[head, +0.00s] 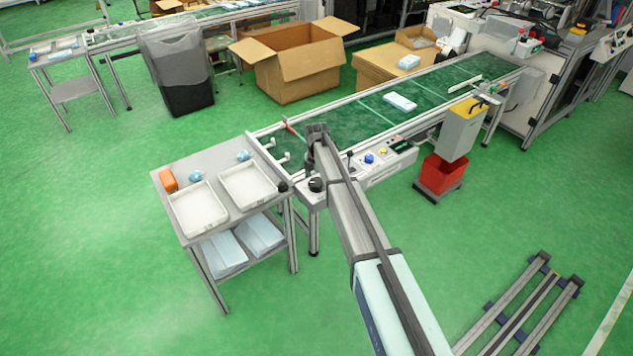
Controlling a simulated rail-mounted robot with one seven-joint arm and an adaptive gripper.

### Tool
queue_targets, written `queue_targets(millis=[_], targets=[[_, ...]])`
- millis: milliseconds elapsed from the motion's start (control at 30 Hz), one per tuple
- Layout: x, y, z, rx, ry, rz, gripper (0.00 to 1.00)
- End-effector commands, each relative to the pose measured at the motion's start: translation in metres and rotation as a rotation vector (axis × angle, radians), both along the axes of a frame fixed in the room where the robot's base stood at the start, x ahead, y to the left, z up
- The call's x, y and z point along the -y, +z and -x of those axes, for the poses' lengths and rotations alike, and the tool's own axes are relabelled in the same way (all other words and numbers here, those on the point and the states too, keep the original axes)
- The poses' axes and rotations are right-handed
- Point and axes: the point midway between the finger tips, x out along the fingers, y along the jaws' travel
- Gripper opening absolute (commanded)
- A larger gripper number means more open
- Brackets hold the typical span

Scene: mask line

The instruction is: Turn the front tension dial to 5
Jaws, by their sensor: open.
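A dark round dial (317,184) sits on a light box at the near end of the green conveyor, beside the arm; it may be the front tension dial. Its scale and pointer are too small to read. My gripper (309,171) is small and dark at the end of my arm, pointing down just above and slightly left of this dial. It appears open and empty. I cannot tell whether its fingertips touch the dial or are beside it. A second dark knob (283,187) shows to the left, near the table's corner.
A control panel (369,160) with blue and yellow buttons lies right of my arm. A grey table (185,163) with white trays stands left. Open green floor lies in front.

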Motion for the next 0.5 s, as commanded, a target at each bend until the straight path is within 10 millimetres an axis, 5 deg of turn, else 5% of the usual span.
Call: queue_targets(millis=[433,500], targets=[[0.0001,-0.0098,0.0002,0.000,0.000,0.000,0.87],[0.0001,-0.0098,0.0002,0.000,0.000,0.000,0.62]])
